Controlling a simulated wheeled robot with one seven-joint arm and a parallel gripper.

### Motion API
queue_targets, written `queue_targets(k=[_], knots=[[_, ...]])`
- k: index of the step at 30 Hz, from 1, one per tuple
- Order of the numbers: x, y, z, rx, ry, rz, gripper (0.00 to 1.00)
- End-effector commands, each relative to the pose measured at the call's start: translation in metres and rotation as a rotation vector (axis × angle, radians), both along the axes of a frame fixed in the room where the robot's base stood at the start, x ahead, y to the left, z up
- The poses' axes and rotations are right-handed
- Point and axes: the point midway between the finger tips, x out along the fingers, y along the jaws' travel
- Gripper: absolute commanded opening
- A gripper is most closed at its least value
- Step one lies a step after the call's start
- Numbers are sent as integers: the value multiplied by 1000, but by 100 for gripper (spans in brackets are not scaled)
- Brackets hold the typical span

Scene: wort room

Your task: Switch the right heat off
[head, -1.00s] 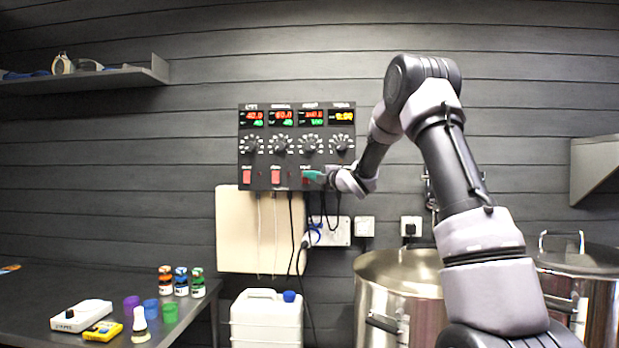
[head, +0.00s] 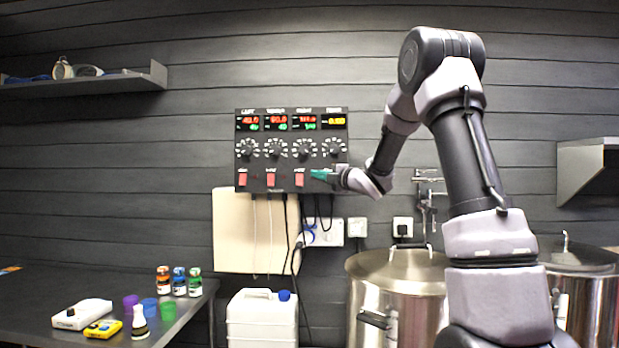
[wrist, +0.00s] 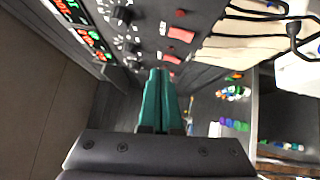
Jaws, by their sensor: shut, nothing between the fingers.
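The dark control panel (head: 290,140) hangs on the wall, with a row of displays, a row of knobs and red rocker switches below. The right heat switch (head: 299,180) is the rightmost red rocker and shows uncovered. Whether it is on or off is too small to tell. My gripper (head: 316,175) has green fingers, shut and empty, just right of that switch. Contact cannot be told. In the wrist view the shut fingers (wrist: 160,72) point along the panel face (wrist: 150,30), with red rockers (wrist: 181,35) close by.
Cables and a pale board (head: 240,230) are below the panel. A steel kettle (head: 400,280) stands below my arm, another farther right. A white canister (head: 262,320) stands left of it. A table with bottles and cups (head: 100,285) is at left.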

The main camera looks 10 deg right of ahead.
Motion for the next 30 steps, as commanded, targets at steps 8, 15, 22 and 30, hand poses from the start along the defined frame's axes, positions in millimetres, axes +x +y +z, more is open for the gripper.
queue_targets(k=[8, 15, 22, 30], knots=[[-17, -10, 2, -1, 0, 1, 0], [-17, -10, 2, -1, 0, 1, 0], [-18, -11, 3, 6, 6, -8, 0], [-62, -48, 37, 313, 249, -278, 0]])
